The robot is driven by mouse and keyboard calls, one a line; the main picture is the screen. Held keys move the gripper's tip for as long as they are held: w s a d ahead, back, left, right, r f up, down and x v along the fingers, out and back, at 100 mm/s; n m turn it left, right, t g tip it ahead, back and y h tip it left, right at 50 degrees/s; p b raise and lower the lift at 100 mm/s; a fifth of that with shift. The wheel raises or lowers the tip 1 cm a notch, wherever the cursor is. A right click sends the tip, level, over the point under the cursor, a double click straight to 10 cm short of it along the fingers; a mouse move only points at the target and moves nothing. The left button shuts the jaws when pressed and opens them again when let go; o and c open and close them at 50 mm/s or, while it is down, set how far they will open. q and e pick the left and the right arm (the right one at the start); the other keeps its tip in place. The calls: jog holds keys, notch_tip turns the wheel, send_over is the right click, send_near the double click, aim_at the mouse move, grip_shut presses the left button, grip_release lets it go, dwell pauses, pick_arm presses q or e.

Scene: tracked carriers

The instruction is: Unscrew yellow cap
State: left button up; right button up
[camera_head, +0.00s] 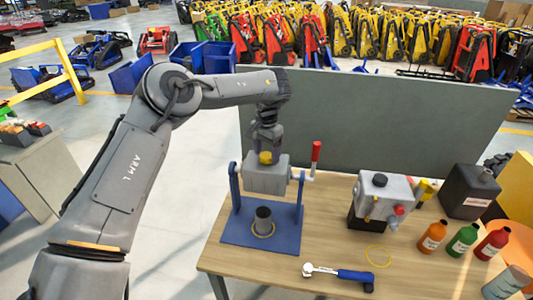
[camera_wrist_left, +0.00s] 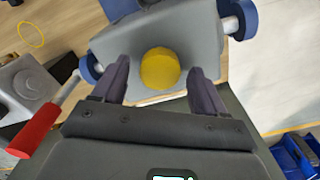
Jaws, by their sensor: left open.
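The yellow cap (camera_head: 265,157) sits on top of a grey block (camera_head: 262,178) held between the posts of a blue stand (camera_head: 235,228). In the left wrist view the round yellow cap (camera_wrist_left: 160,68) lies between and just beyond my fingertips, on the grey block (camera_wrist_left: 118,48). My left gripper (camera_head: 266,146) is above the cap, pointing down. In the left wrist view its two fingers (camera_wrist_left: 160,80) are apart, one on each side of the cap, with a visible gap on both sides. My right gripper is not in view.
A red-handled lever (camera_head: 316,152) rises at the block's right side. A grey machine (camera_head: 385,198), a ratchet wrench (camera_head: 338,273), a yellow ring (camera_head: 378,256) and coloured bottles (camera_head: 462,240) are to the right on the wooden table.

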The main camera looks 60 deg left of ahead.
pick_arm(q)
jog(key=m+p, duration=0.1)
jog(key=m, duration=0.2)
jog(key=shift+r+m+p, duration=0.35)
jog(key=shift+m, duration=0.05)
jog(key=m, duration=0.2)
jog(key=m+p, duration=0.1)
jog(key=m, duration=0.1)
jog(key=shift+f, duration=0.25)
jog(key=shift+r+m+p, duration=0.1)
jog(key=shift+m+p, duration=0.25)
jog(key=shift+m, duration=0.55)
jog(key=m, duration=0.3)
jog(key=shift+m+p, duration=0.3)
jog(key=shift+p, duration=0.1)
jog(key=m, duration=0.4)
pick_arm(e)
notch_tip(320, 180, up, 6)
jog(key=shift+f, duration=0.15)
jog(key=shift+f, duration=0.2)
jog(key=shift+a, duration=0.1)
